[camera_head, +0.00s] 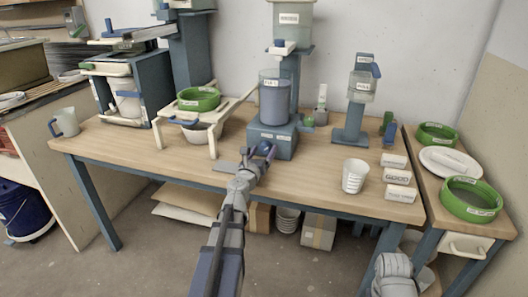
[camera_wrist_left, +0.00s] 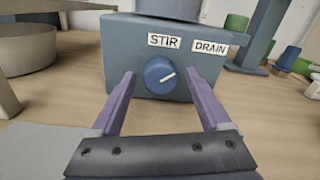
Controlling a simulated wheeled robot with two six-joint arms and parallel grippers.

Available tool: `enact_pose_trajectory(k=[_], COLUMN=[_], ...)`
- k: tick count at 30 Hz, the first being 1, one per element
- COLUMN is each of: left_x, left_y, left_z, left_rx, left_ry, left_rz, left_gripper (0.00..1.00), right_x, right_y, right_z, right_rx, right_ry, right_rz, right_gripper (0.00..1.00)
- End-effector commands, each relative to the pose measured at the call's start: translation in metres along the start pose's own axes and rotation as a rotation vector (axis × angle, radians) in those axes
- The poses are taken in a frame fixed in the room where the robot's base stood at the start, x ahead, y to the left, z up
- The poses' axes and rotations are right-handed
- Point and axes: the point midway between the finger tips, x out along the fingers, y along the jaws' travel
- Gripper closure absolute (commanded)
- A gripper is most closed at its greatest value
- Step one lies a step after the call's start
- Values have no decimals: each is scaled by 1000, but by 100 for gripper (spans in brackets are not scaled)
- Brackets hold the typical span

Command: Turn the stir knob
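In the head view the left gripper (camera_head: 260,155) is at the front of the base box (camera_head: 282,143), which carries a grey-blue bucket (camera_head: 273,103). My right gripper is not in view.
A white cup (camera_head: 354,176) and several small labelled blocks (camera_head: 396,176) stand right of the gripper. A cream stand (camera_head: 213,142) with a green-rimmed sieve (camera_head: 198,99) is to the left. A blue dispenser (camera_head: 352,125) stands behind right. The table's front middle is mostly clear.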

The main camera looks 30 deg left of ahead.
Motion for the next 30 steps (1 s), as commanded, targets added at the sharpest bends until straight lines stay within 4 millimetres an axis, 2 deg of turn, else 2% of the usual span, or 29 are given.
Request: enact_pose_trajectory(k=[2, 20, 21, 30], left_x=[0, 0, 0, 0], left_y=[0, 0, 0, 0], left_z=[0, 0, 0, 0], left_rx=[0, 0, 0, 37], left_ry=[0, 0, 0, 1], left_rz=[0, 0, 0, 0], left_gripper=[30, 98, 100, 100], right_x=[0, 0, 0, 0], right_y=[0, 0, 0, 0], right_z=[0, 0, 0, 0], right_rx=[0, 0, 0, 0], right_ry=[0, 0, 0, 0], right_rz=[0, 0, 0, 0], right_gripper=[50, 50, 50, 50])
